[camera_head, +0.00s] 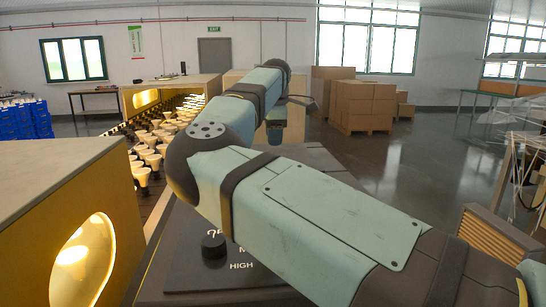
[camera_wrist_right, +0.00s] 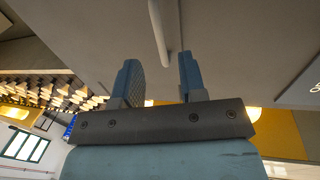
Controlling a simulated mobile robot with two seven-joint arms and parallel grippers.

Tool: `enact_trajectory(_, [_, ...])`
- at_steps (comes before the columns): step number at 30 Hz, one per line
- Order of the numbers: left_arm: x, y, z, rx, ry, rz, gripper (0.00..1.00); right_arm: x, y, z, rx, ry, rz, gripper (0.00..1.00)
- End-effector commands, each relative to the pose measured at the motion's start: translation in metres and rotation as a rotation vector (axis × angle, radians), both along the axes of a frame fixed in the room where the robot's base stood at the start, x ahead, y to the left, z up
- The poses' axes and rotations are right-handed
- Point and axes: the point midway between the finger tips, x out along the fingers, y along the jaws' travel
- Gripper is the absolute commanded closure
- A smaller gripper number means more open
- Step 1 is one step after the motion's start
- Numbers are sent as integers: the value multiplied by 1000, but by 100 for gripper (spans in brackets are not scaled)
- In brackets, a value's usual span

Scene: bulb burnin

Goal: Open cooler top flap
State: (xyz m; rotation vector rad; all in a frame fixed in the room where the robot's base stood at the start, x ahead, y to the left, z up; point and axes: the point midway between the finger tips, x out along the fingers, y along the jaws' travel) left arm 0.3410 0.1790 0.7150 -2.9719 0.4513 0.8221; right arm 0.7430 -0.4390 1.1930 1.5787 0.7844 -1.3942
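My right arm reaches across the middle of the head view, and its gripper (camera_head: 275,128) points down above a dark grey casing (camera_head: 312,158), which I take to be the cooler's top. The arm hides much of the casing. In the right wrist view the two blue fingers of the right gripper (camera_wrist_right: 158,64) are apart. A pale rod-like handle (camera_wrist_right: 159,30) on a grey panel (camera_wrist_right: 90,45) lies ahead, in line with the gap between them. I cannot tell whether the fingers touch it. I cannot make out the flap's edges. My left gripper is not in view.
A black dial (camera_head: 213,246) sits on a dark panel marked HIGH. Yellow-sided housings stand at the left (camera_head: 50,215) and farther back (camera_head: 150,97). Several bulbs (camera_head: 147,158) line a conveyor between them. Cardboard boxes (camera_head: 362,106) stand behind, with open floor at right.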

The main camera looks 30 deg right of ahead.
Motion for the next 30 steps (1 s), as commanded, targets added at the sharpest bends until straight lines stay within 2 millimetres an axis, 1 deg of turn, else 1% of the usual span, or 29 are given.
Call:
enact_trajectory(1, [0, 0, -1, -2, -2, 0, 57, 2, -1, -13, 0, 1, 0, 62])
enact_trajectory(3, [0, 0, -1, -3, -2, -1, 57, 4, -2, -26, 0, 2, 0, 62])
enact_trajectory(6, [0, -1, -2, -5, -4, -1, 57, 7, -4, -41, 0, 1, 0, 62])
enact_trajectory(9, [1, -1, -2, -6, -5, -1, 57, 9, -5, -51, -1, 0, 0, 62])
enact_trajectory(14, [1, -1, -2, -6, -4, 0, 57, 10, -5, -59, 0, 0, -1, 62])
enact_trajectory(22, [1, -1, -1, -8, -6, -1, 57, 10, -6, -60, 0, 0, -1, 62])
enact_trajectory(27, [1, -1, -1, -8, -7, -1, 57, 10, -5, -60, 0, -1, -1, 100])
enact_trajectory(30, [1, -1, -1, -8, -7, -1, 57, 10, -5, -60, 0, 0, -1, 100])
